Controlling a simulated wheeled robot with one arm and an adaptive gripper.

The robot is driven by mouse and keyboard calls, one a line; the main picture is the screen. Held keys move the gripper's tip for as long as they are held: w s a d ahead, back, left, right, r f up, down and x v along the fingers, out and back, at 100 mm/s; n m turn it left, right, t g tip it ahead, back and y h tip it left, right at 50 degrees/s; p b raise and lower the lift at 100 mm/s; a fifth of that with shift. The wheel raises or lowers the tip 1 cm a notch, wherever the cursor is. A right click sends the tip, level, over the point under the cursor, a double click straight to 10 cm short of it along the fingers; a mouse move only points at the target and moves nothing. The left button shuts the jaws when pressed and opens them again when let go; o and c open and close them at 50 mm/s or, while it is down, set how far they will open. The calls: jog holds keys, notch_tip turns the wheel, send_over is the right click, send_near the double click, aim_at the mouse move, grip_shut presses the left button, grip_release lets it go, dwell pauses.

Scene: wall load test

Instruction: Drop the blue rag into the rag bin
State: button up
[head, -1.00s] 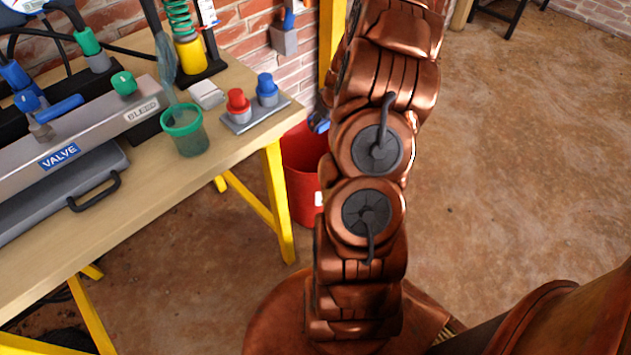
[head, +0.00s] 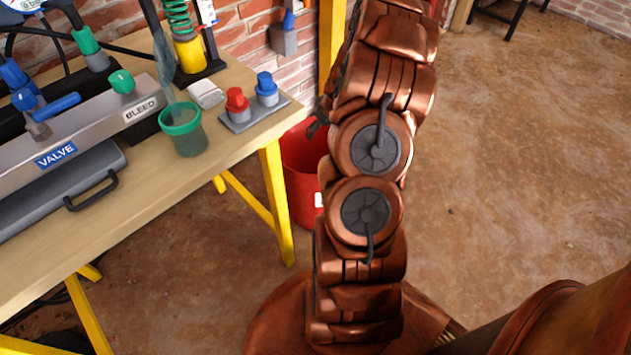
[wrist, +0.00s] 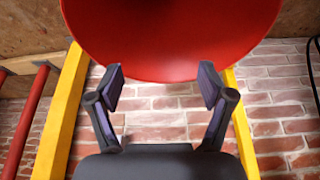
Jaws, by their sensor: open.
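The red rag bin (head: 303,168) stands on the floor beside the bench's right end, partly hidden by my arm in the head view. A large red surface, apparently the bin (wrist: 170,40), fills the top of the wrist view. My gripper (wrist: 162,88) is open, with its two fingers wide apart and nothing between them. In the head view, a dark part of my gripper (head: 316,122) shows over the bin's rim, left of my arm. The blue rag is not visible in any current view; most of the bin's inside is hidden.
A yellow post (head: 331,45) stands behind the bin.

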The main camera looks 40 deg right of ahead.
jog(key=v, duration=1.2)
dwell(0.6)
